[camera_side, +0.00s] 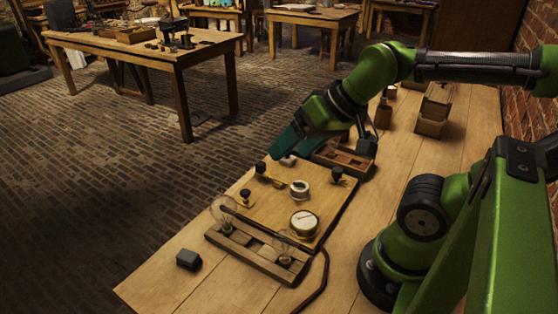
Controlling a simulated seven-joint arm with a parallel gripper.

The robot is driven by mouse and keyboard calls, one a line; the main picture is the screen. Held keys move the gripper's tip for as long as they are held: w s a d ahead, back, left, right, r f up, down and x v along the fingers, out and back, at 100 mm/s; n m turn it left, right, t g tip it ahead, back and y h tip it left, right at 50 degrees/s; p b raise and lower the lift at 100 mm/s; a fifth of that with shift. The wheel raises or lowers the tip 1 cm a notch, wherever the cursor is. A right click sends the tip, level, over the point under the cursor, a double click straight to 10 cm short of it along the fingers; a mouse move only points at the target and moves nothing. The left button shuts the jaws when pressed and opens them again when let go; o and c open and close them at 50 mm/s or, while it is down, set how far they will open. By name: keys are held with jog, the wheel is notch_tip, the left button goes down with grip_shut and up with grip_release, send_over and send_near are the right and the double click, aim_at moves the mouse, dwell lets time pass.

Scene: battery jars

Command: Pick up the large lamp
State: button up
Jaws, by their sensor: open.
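Two clear glass bulbs stand in a wooden holder (240,245) along the front edge of a wooden board (270,215). The bulbs' lower parts are hard to make out.
The board carries black knobs (260,167), a white ring-shaped part (299,189) and a round dial (304,223). A compartmented wooden box (345,162) stands behind it. A small black block (188,259) lies at the front left. A dark cable runs along the board's right side.

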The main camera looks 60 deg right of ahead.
jog(key=o, duration=0.3)
jog(key=shift+o, duration=0.2)
jog(key=n+g+h, duration=0.1)
jog(key=n+g, duration=0.3)
jog(key=n, duration=0.2)
send_near(221, 202)
jog(key=x, duration=0.7)
jog(key=d+x, duration=0.1)
jog(key=x, duration=0.3)
jog(key=shift+w+f, duration=0.1)
jog(key=shift+w, duration=0.2)
